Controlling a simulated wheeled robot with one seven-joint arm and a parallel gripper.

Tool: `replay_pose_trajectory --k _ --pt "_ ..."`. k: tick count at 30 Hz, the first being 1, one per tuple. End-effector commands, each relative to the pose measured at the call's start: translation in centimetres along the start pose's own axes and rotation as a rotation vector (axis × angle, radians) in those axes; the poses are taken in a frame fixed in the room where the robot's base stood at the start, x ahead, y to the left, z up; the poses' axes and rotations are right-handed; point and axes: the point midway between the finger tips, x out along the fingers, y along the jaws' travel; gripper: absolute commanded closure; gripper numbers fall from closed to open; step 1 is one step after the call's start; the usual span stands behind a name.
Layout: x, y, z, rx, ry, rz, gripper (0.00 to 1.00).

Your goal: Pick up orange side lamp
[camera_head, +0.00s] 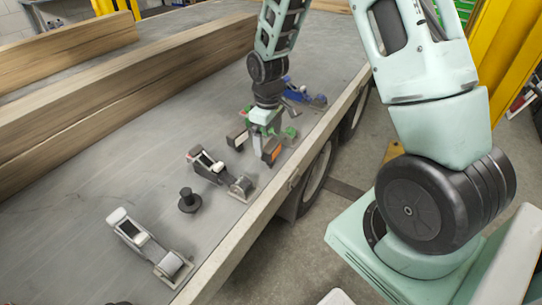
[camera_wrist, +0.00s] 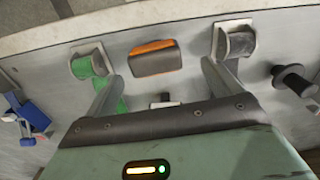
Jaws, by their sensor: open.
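The orange side lamp (camera_wrist: 153,58) lies on the grey trailer bed in the wrist view, an orange strip along a dark housing. In the head view the orange lamp (camera_head: 271,151) shows near the bed's edge, just beside my gripper. My gripper (camera_wrist: 160,72) is open and empty, its two fingers apart, one toward each side of the lamp. In the head view my gripper (camera_head: 260,143) points down over the bed. I cannot tell the exact height of the fingertips above the bed.
A green clamp (camera_wrist: 85,66) is left of the lamp and a grey clamp (camera_wrist: 234,42) right of it. A black spool-like part (camera_wrist: 296,80) and a blue clamp (camera_wrist: 30,113) lie farther out. Long wooden beams (camera_head: 110,105) cross the bed. Open bed lies toward the front left.

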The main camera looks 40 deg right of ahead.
Motion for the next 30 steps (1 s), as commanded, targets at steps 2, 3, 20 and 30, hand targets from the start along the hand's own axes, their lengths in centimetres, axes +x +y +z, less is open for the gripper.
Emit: replay_pose_trajectory --k 2,3,20,30 --pt "0.6 0.0 0.0 -0.001 0.0 0.0 0.09" --pt "0.8 0.0 0.0 -0.001 0.001 0.0 0.09" --pt "6.1 0.6 0.5 -0.001 0.001 0.001 0.09" --pt "6.0 0.6 0.5 0.0 0.001 0.001 0.59"
